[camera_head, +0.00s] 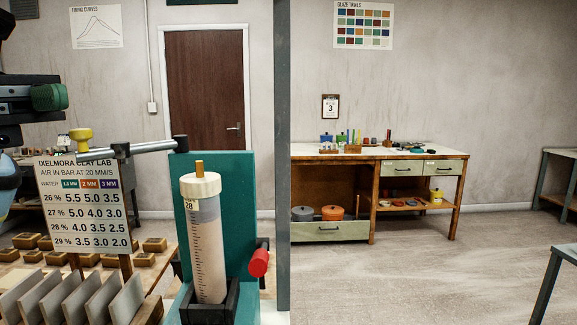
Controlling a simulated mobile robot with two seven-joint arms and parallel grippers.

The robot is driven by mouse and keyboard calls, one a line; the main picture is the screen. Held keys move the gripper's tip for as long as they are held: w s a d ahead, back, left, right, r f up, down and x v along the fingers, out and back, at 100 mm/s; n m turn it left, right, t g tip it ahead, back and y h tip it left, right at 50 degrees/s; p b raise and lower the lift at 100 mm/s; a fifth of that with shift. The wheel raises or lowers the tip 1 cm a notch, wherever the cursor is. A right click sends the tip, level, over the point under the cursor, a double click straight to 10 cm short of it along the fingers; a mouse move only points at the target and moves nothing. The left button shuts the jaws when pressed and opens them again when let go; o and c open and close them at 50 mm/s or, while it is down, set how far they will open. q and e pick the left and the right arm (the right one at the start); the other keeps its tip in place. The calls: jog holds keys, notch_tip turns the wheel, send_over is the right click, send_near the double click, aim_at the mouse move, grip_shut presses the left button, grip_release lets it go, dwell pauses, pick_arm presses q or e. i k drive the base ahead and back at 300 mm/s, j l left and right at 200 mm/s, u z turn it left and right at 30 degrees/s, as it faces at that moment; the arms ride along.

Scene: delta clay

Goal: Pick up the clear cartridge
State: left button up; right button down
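The clear cartridge (207,250) stands nearly upright, tilted slightly, in front of a teal stand (236,190). It has a white cap with a tan tip on top, a small label reading 28 and dark graduation marks. No gripper touches the cartridge. My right gripper is out of view.
A metal bar (150,147) with a yellow knob reaches across left of the cartridge top. A red knob (259,262) sticks out at the stand's right. A numbers board (78,205), upright grey plates (70,298) and small wooden blocks stand left. A grey post (282,150) rises behind.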

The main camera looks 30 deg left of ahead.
aim_at(203, 215)
jog(key=k, duration=1.5)
